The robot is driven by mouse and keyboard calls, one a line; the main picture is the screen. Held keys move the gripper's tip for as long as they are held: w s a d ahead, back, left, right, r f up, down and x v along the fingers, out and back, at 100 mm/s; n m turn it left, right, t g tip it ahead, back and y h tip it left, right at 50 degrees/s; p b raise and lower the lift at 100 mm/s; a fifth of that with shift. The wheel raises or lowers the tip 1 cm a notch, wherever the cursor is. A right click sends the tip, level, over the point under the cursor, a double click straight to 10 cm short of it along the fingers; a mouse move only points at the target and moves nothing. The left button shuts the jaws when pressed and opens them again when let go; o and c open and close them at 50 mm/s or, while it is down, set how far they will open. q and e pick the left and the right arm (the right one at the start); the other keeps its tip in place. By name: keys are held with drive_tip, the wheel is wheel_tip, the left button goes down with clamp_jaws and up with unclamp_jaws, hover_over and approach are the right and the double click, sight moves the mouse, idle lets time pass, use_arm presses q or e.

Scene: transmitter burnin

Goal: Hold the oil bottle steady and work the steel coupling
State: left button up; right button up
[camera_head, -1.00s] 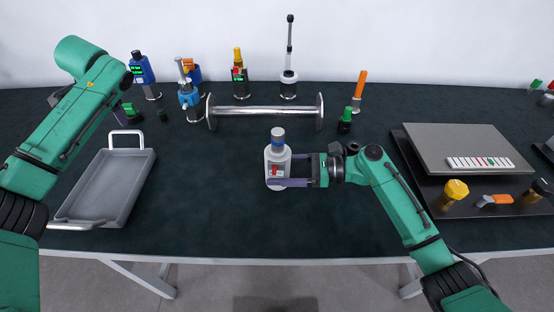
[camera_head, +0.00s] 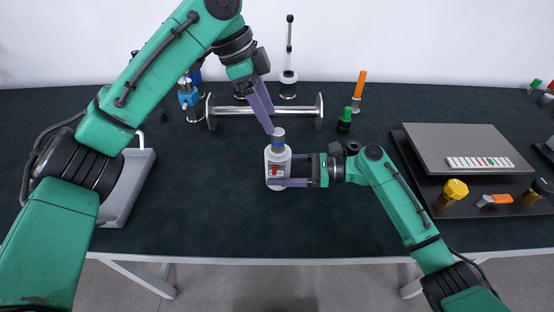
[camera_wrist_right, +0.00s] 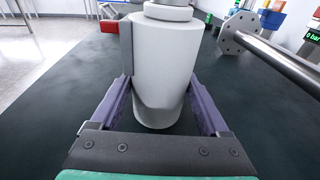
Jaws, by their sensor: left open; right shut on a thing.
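The oil bottle (camera_head: 277,168) is white with a red label and stands upright on the dark table. My right gripper (camera_head: 290,170) is shut on the bottle from the right. The right wrist view shows the bottle's white body (camera_wrist_right: 165,65) between my purple fingers (camera_wrist_right: 165,105). My left gripper (camera_head: 269,128) is open, pointing down just above the coupling. I cannot tell whether its fingers touch the coupling.
A steel spool-like bar (camera_head: 265,110) stands behind the bottle. A grey tray (camera_head: 128,190) is at left, partly hidden by my left arm. A dark tray (camera_head: 430,195) with a grey plate (camera_head: 465,145) is at right. The table in front of the bottle is clear.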

sight(278, 136)
use_arm(q)
drive_tip(key=x, duration=0.7)
drive_tip(key=shift+a, duration=0.1)
clamp_jaws()
